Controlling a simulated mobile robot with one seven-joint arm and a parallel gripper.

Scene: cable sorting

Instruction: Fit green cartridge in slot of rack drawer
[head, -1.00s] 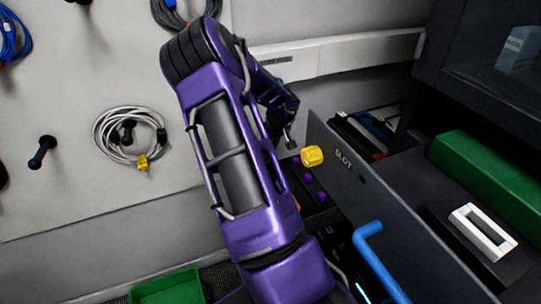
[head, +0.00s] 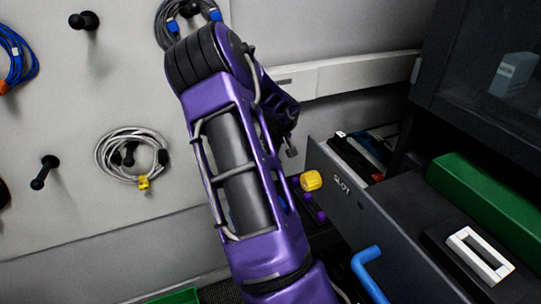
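A long green block (head: 487,200), which may be the green cartridge, lies on the dark surface at the right. A white rectangular frame with a dark opening (head: 480,256) sits in front of it. An open grey drawer (head: 385,230) has a front panel marked SLOT and a blue handle (head: 366,268). Several thin black, red, white and blue items (head: 357,155) stand inside it, partly hidden by the panel. My purple arm rises through the middle and bends down behind itself.
A yellow knob (head: 311,180) is just left of the drawer panel. A pegboard (head: 60,215) at the left carries coiled grey (head: 122,153) and blue cables and black pegs. A green tray (head: 176,297) is cut off at the bottom. A dark cabinet (head: 500,70) overhangs the right.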

